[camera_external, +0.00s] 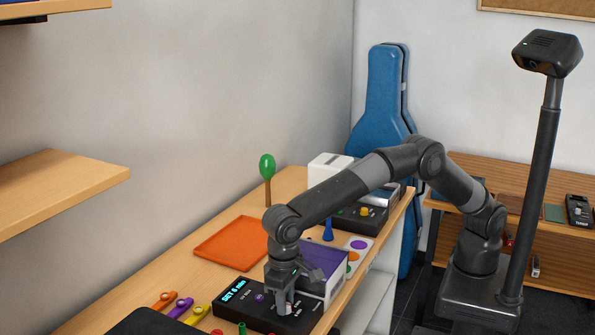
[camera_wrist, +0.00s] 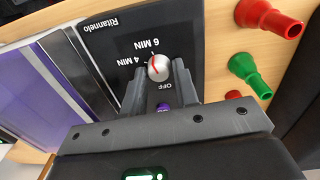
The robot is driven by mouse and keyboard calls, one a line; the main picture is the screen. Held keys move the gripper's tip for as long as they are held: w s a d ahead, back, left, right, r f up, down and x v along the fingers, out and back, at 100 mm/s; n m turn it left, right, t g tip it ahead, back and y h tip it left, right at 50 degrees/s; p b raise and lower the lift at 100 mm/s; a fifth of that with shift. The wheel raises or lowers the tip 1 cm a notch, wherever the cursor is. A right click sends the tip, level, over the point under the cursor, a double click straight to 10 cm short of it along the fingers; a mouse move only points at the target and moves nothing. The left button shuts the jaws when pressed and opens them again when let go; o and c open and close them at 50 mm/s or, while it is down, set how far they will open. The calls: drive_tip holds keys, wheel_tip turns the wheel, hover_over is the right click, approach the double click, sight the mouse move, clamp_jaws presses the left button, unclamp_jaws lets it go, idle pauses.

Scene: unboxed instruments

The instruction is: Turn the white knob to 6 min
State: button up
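The white knob (camera_wrist: 158,68), with a red pointer line, sits on a black panel (camera_wrist: 105,40) marked OFF, 4 MIN and 6 MIN in the wrist view. The red line lies towards the 6 MIN side, away from OFF. My gripper (camera_wrist: 160,72) has its fingers on either side of the knob. Whether both touch it is unclear. In the external view my gripper (camera_external: 284,305) points down over the black box (camera_external: 240,312), whose lit display reads "SET 6 MIN". The knob is mostly hidden there.
Green (camera_wrist: 250,75) and red (camera_wrist: 268,18) pegs lie close beside the panel in the wrist view. A purple-topped box (camera_external: 325,260) stands just behind my gripper. An orange tray (camera_external: 230,243) lies further back on the bench. Yellow, purple and orange instruments lie left of the panel.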

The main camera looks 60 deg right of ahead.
drive_tip(key=o, duration=0.3)
wheel_tip(320, 180, up, 11)
drive_tip(key=shift+s+a+f, duration=0.1)
drive_tip(key=shift+a+f, duration=0.05)
idle(0.5)
idle(0.3)
